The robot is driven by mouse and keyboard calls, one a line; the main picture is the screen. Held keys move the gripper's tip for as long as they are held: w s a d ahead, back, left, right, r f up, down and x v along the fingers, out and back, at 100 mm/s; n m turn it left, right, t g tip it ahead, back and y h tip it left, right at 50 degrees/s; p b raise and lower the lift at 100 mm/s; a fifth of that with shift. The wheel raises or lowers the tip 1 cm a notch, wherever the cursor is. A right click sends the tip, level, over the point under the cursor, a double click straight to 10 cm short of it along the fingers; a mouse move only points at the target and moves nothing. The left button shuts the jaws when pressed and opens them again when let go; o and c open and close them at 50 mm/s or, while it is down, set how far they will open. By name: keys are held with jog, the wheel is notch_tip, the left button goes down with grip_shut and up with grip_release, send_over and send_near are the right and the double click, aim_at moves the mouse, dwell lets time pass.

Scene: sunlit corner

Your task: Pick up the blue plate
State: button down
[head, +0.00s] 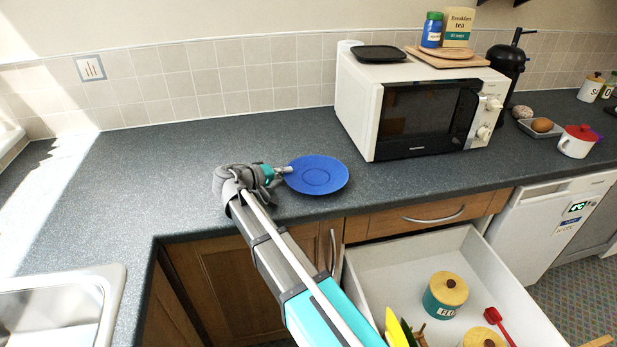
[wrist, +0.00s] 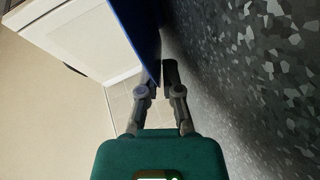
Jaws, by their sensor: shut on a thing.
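The blue plate (head: 317,176) is round and shallow, over the dark countertop in front of the microwave. My gripper (head: 287,170) is at the plate's left edge in the head view. In the wrist view the plate (wrist: 143,28) shows nearly edge-on as a blue band, running down to the fingertips of my gripper (wrist: 161,75). The fingers are shut on the plate's rim. The countertop (wrist: 245,80) lies close beside the fingers in the wrist view. I cannot tell whether the plate still touches the counter.
A white microwave (head: 372,115) stands behind the plate, with a black plate (head: 379,53) and boards on top. An open drawer (head: 400,270) below holds a canister (head: 445,296) and utensils. A sink (head: 62,310) is at lower left. The counter left of my gripper is clear.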

jog(key=shift+r, duration=0.2)
notch_tip(320, 180, up, 2)
jog(key=p, duration=0.2)
jog(key=shift+r+p, duration=0.15)
jog(key=shift+p, duration=0.2)
jog(key=s+r+p, duration=0.1)
jog(key=r+p, duration=0.1)
jog(key=s+d+r+p, duration=0.1)
jog(key=s+r+p, duration=0.1)
jog(key=s+d+r+p, duration=0.1)
jog(key=r+p, duration=0.1)
jog(key=shift+s+r+p, duration=0.35)
jog(key=shift+r+p, duration=0.05)
jog(key=s+d+r+p, duration=0.3)
jog(key=s, duration=0.5)
jog(key=shift+d+r, duration=0.25)
jog(key=shift+s, duration=0.1)
